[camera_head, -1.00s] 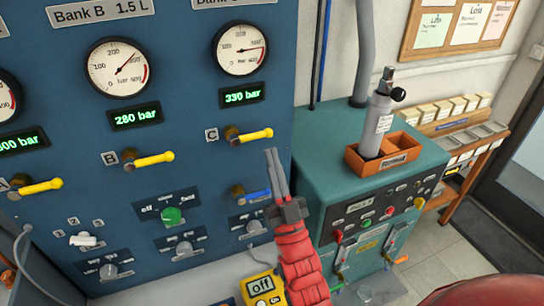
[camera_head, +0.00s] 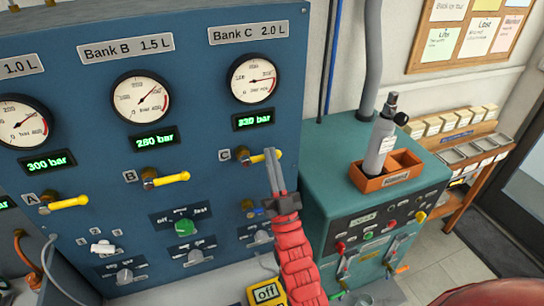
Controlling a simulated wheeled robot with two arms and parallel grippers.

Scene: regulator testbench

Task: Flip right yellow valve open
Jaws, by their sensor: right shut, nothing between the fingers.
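The right yellow valve, marked C (camera_head: 258,157), sits on the blue panel under the Bank C gauge. Its handle lies nearly level, pointing right. My right gripper (camera_head: 272,160) is shut and empty. Its fingertips overlap the outer end of the handle in the picture; I cannot tell whether they touch it. The yellow valve B (camera_head: 172,178) and yellow valve A (camera_head: 68,202) also have handles pointing right. My left gripper is not in view.
The Bank C display (camera_head: 253,119) reads 330 bar. A teal cabinet (camera_head: 335,165) carrying an orange tray (camera_head: 362,184) and grey cylinder (camera_head: 380,145) stands to the right.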

